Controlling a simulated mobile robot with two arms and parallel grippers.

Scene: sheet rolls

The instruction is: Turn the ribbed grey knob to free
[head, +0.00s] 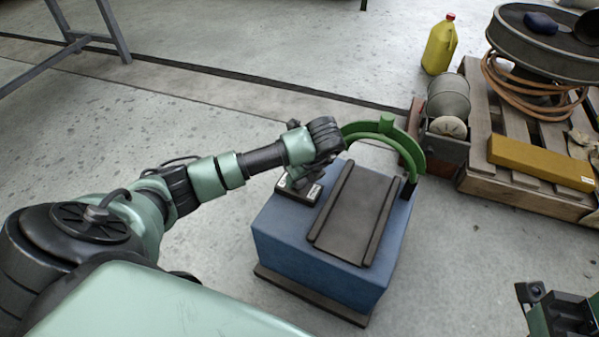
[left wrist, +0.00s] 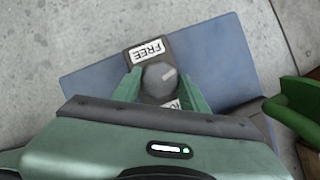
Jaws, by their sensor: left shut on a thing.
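The ribbed grey knob (left wrist: 158,77) sits on a dark plate (left wrist: 147,50) on top of the blue box (head: 315,258). A pale pointer mark on the knob points to the upper right in the left wrist view. The FREE label (left wrist: 147,50) is above the knob there, and a second label (left wrist: 172,104) below is partly hidden. My left gripper (left wrist: 161,82) is shut on the knob, one finger on each side. In the head view my left gripper (head: 302,180) hides the knob. Part of my right gripper (head: 558,312) shows at the bottom right; its jaws are unclear.
A green arch (head: 412,146) stands at the back of the box, beside a dark channel with raised rails (head: 352,212). A pallet (head: 480,185) with a yellow bar (head: 540,164) and a drum is at the right. A yellow jug (head: 440,46) stands behind. Floor in front is clear.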

